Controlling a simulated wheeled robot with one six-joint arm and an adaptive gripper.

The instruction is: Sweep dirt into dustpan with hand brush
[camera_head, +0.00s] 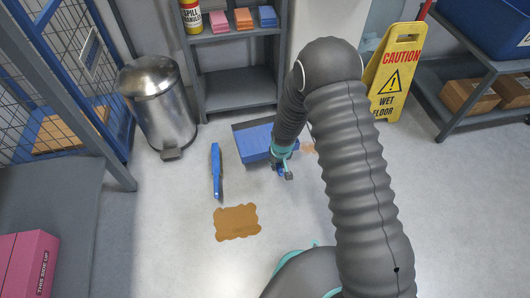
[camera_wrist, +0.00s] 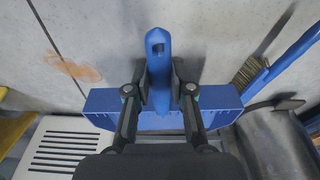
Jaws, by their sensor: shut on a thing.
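A blue dustpan (camera_head: 253,143) lies on the floor in front of the grey shelf in the head view. My gripper (camera_head: 281,170) is at its near right side, fingers pointing down. In the wrist view, my gripper (camera_wrist: 159,88) is shut on the upright handle of the dustpan (camera_wrist: 222,98). A blue hand brush (camera_head: 216,170) lies on the floor left of the dustpan, apart from it. Its bristles and handle show in the wrist view (camera_wrist: 284,63). A brown dirt patch (camera_head: 237,222) is on the floor below the brush. A fainter smear (camera_head: 309,147) lies right of my gripper.
A metal pedal bin (camera_head: 157,100) stands left of the brush. The grey shelf (camera_head: 236,89) is behind the dustpan. A yellow wet-floor sign (camera_head: 396,70) stands at the right. The floor around the dirt patch is open.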

